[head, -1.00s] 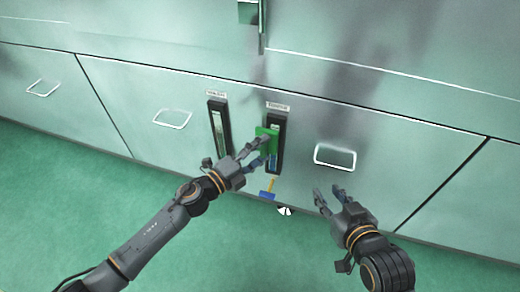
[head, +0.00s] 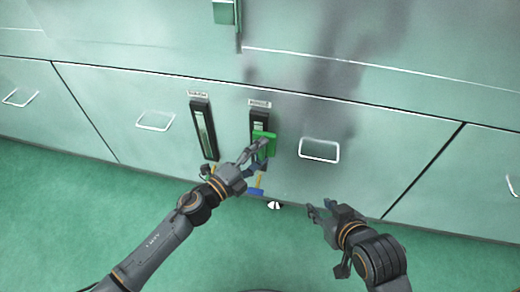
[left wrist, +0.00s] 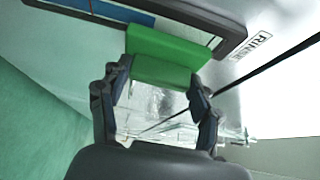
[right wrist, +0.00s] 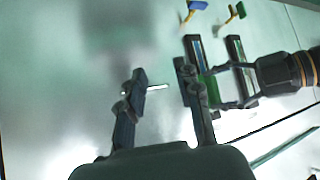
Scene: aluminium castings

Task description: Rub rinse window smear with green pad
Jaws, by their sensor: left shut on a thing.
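The green pad (head: 264,144) is held between the fingertips of my left gripper (head: 254,160). The left wrist view also shows the pad (left wrist: 165,58) in the fingers, at the dark frame of the window labelled RINSE. In the head view, the pad covers part of the right-hand window (head: 259,117). Blue shows inside this window (left wrist: 110,10) in the left wrist view. I cannot make out a smear; the pad and fingers hide part of the glass. I cannot tell whether the pad touches the glass. My right gripper (head: 318,208) is open and empty, right of the windows.
A second tall window (head: 204,130) stands to the left. Wire handles (head: 155,121) and (head: 319,150) sit on the panel either side. A blue-headed tool (head: 255,192) is below the right-hand window. A green part (head: 225,12) is above. The green floor is clear in front.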

